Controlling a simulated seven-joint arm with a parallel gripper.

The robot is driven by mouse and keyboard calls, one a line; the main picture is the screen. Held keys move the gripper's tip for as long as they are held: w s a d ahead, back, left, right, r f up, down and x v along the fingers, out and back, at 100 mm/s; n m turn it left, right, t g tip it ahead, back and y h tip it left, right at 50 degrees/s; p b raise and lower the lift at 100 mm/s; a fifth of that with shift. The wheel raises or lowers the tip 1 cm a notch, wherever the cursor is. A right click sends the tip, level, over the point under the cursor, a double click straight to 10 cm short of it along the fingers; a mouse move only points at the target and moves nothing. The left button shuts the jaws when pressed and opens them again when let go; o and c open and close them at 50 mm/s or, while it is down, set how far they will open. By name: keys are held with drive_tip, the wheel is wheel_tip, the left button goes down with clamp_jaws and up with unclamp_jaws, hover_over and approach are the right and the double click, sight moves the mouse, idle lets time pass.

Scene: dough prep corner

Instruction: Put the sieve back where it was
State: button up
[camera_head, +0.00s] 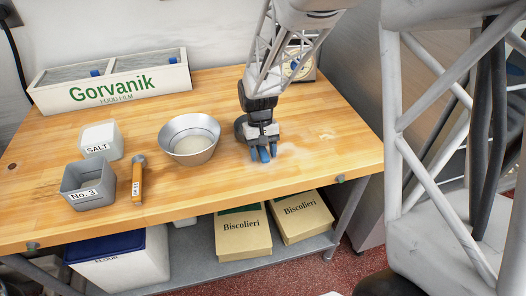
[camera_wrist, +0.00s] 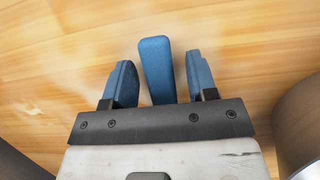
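My gripper (camera_head: 263,154) points down over the right half of the wooden table, close above it or touching it. In the wrist view my gripper (camera_wrist: 157,85) shows blue fingers set apart, with a longer blue bar between them; I cannot tell if that bar is a third finger. No grasped object shows. A metal bowl (camera_head: 175,150) with a pale inside stands left of my gripper. I cannot single out a sieve with certainty; a dark rounded shape sits directly behind my gripper, partly hidden. A curved metal wall (camera_wrist: 300,125) shows at the right edge of the wrist view.
The wooden table (camera_head: 235,185) has pale floury patches right of my gripper. At left stand a salt tub (camera_head: 99,139), a grey No. 3 container (camera_head: 88,190) and an orange-handled tool (camera_head: 137,181). A Gorvanik box (camera_head: 112,90) and a scale (camera_head: 302,68) stand behind.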

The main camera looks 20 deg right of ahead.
drive_tip(key=v, duration=1.2)
drive_tip(key=shift+r, duration=0.2)
idle(0.6)
drive_tip(key=s+r+t, duration=0.3)
drive_tip(key=s+r, duration=0.1)
drive_tip(key=s, duration=0.9)
drive_tip(key=s+d+r+t, duration=0.1)
drive_tip(key=s+r+t, duration=0.2)
drive_tip(key=s, duration=1)
drive_tip(key=shift+s+d+r, duration=0.3)
drive_tip(key=shift+s+r, duration=0.05)
drive_tip(key=shift+r, duration=0.55)
